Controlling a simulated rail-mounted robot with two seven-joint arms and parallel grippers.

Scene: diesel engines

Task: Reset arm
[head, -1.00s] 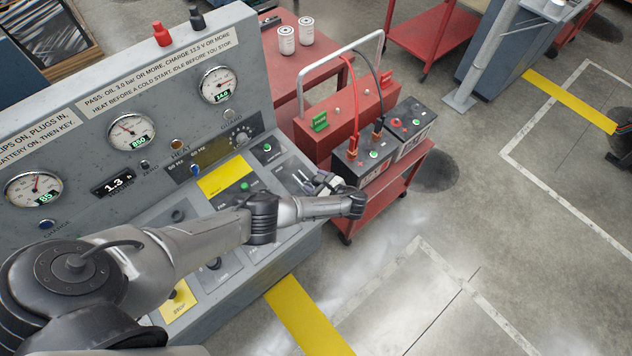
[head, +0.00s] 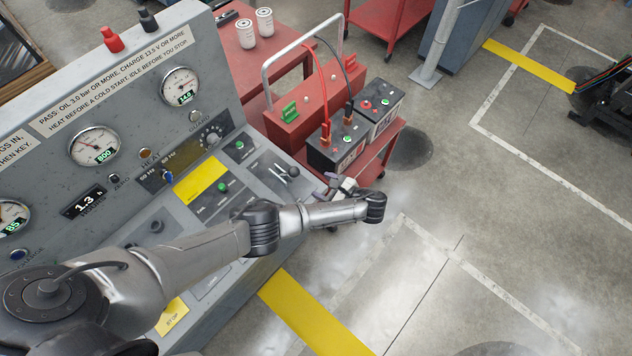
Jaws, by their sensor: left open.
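My left arm reaches in from the lower left across the front of the grey control console (head: 120,60). My left gripper (head: 335,184) is small and partly hidden behind my wrist, between the console's right end and the red battery trolley. It is open, and I see nothing held in it. My right gripper is not in view.
The red trolley (head: 398,128) carries two batteries (head: 335,142) with red and black leads and a red box with a handle. Two white filters (head: 265,22) stand on a red bench behind.

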